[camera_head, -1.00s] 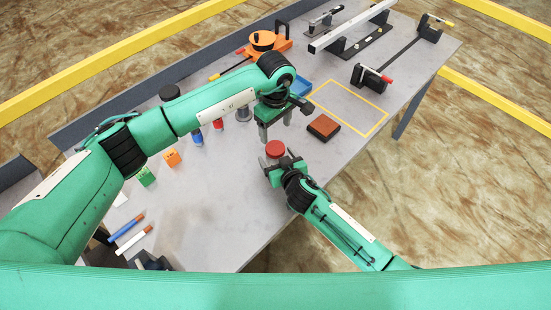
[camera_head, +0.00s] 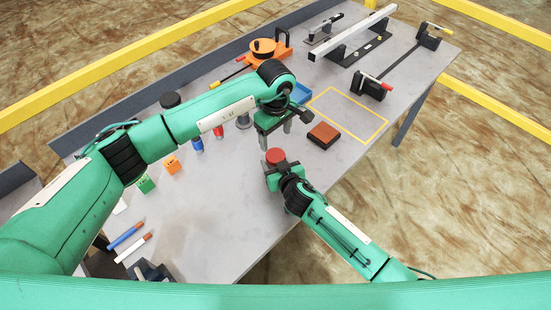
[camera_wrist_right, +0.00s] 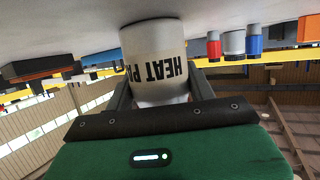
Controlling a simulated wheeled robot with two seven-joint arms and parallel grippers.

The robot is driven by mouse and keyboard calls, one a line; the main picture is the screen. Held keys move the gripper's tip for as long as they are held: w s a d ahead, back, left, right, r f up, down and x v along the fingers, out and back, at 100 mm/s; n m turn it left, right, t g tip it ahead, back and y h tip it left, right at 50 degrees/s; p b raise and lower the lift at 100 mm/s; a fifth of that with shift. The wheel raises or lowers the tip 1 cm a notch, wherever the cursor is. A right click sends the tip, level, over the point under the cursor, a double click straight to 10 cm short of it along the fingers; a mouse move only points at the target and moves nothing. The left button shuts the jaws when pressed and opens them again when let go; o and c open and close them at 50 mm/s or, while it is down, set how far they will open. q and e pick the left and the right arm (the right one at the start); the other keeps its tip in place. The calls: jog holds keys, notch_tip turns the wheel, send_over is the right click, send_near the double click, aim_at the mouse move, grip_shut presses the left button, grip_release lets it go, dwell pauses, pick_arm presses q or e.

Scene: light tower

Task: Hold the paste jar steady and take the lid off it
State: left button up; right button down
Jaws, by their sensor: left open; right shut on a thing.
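The paste jar shows in the head view as a round red lid (camera_head: 275,156) on top, with its body mostly hidden by my right gripper (camera_head: 279,171). In the right wrist view the white jar (camera_wrist_right: 155,45) with dark "HEAT PA" lettering stands on the table, between the fingers of my right gripper (camera_wrist_right: 160,92), which is shut on it. The lid is not visible there. My left gripper (camera_head: 275,138) is open and empty, fingers pointing down, just behind the lid and apart from it in the head view.
Small orange (camera_head: 172,165) and green (camera_head: 145,184) blocks and markers (camera_head: 126,236) lie left.

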aim_at(276, 155)
pick_arm(q)
jog(key=m, duration=1.3)
jog(key=shift+f, duration=4)
jog(key=c, duration=1)
